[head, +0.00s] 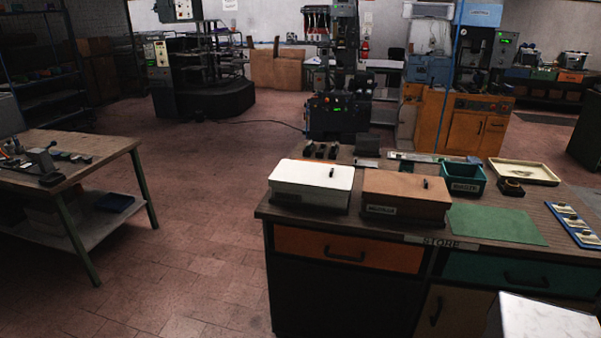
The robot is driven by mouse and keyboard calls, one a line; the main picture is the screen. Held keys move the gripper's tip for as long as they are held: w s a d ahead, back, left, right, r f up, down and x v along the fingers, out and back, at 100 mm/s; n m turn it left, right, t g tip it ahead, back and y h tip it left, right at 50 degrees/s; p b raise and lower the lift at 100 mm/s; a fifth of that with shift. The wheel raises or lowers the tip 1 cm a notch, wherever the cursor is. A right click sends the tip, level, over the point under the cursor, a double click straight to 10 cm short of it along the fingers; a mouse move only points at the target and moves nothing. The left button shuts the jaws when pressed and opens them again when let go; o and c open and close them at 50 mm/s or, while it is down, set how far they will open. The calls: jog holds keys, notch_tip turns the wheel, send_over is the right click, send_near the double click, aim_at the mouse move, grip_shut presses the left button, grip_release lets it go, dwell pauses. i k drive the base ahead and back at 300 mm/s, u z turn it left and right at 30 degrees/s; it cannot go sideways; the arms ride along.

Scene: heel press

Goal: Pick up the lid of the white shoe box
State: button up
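The white shoe box (310,199) stands on the left end of the workbench marked STORE. Its white lid (308,175) lies flat on top and looks closed. A small dark knob (331,172) stands up from the lid, right of its middle. A dark base shows under the box. My gripper is not in view, so its place relative to the lid cannot be seen.
A brown lidded box (407,197) stands close on the right. A green mat (496,224), a green bin (464,179), a cream tray (524,171) and a blue holder (573,223) are further right. Open brick floor (200,240) lies left of the bench.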

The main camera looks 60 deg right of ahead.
aim_at(306, 177)
jog(key=z, duration=0.15)
jog(key=i, duration=1.6)
jog(key=z, duration=0.65)
jog(key=i, duration=0.65)
jog(key=z, duration=0.85)
jog(key=i, duration=0.45)
jog(key=z, duration=0.65)
jog(key=i, duration=0.55)
jog(key=z, duration=0.3)
